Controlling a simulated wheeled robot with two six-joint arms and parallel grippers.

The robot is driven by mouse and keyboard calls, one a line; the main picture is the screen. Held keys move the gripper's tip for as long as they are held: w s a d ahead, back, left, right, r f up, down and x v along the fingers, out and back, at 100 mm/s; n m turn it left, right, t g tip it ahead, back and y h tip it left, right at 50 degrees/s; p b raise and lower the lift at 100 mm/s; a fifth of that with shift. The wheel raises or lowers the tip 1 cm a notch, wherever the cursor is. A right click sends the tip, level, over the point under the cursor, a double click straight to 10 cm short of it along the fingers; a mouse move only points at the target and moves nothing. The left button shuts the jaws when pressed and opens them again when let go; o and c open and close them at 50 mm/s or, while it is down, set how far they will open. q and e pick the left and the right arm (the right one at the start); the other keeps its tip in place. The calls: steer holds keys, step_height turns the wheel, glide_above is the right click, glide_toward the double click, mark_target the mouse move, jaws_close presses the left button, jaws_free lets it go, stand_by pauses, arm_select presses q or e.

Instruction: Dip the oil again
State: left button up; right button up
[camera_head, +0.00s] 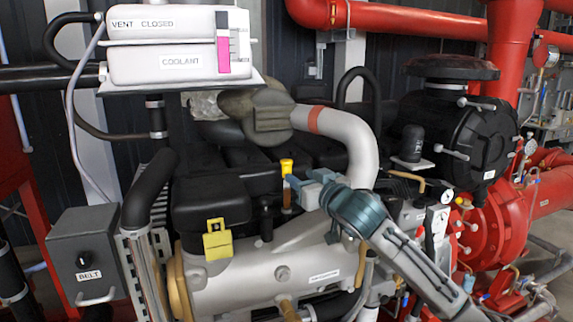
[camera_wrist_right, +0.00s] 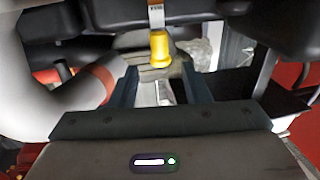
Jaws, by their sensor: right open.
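The dipstick's yellow handle (camera_head: 287,165) stands upright on the engine, with a pale labelled strip under it. In the right wrist view the yellow handle (camera_wrist_right: 159,47) shows beyond the jaws, near the top middle, with the labelled strip above it. My right gripper (camera_head: 300,184) comes in from the right, with its fingertips close beside the dipstick. In the wrist view my right gripper (camera_wrist_right: 161,87) is open, with a finger on each side and nothing held between them. I cannot tell whether a finger touches the dipstick. My left gripper is out of view.
A silver pipe (camera_head: 350,138) arches behind my right gripper. The black engine cover (camera_head: 210,203) with a yellow square tag (camera_head: 217,240) is left of the dipstick. A white coolant tank (camera_head: 165,62) stands upper left. Red pipework (camera_head: 500,225) fills the right.

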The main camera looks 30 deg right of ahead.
mark_target(289, 169)
steer(key=w+p, duration=0.1)
steer(key=w, duration=0.4)
steer(key=w+p, duration=0.1)
steer(key=w, duration=0.1)
steer(key=shift+w+d+p, duration=0.2)
steer(key=shift+d+p, duration=0.1)
steer(key=shift+d, duration=0.05)
steer(key=shift+w+f, duration=0.15)
steer(key=shift+w, duration=0.35)
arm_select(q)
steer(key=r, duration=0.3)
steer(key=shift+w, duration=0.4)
arm_select(e)
jaws_close()
